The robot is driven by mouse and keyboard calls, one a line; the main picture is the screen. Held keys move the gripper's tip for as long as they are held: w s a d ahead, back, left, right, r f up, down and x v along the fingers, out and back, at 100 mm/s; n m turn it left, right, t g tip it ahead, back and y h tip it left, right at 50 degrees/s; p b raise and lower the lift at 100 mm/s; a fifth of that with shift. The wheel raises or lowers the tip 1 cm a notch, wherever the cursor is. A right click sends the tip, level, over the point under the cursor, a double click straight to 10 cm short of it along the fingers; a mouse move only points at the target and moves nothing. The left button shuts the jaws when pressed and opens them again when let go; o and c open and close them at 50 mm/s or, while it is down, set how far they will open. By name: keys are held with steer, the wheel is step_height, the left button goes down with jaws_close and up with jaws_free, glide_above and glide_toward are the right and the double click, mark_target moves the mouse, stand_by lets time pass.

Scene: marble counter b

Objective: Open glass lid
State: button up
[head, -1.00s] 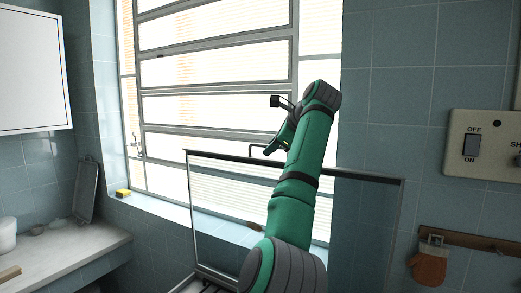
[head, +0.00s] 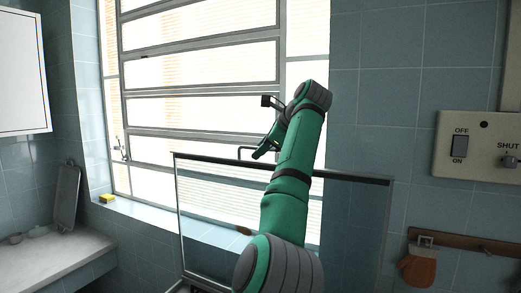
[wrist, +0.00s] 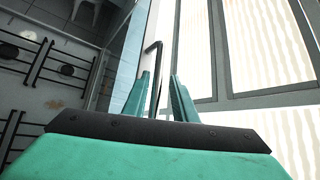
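The glass lid (head: 352,225) stands upright in front of the window, with a dark top edge and a clear pane. Its thin black bar handle (head: 241,149) sticks out near the top edge, left of my arm. My gripper (head: 260,153) is at the handle. In the wrist view the handle (wrist: 153,68) passes between the two green fingers of my gripper (wrist: 160,95), with a gap showing on both sides, so the gripper looks open around it. My arm hides part of the lid's middle.
A stone counter (head: 50,258) lies at the left, with a grey tray (head: 66,195) leaning on the wall. A yellow sponge (head: 106,198) is on the sill. A switch panel (head: 480,147) and a hanging mitt (head: 420,268) are right.

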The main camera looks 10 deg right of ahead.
steer(key=v, duration=1.1)
steer(key=shift+w, duration=0.15)
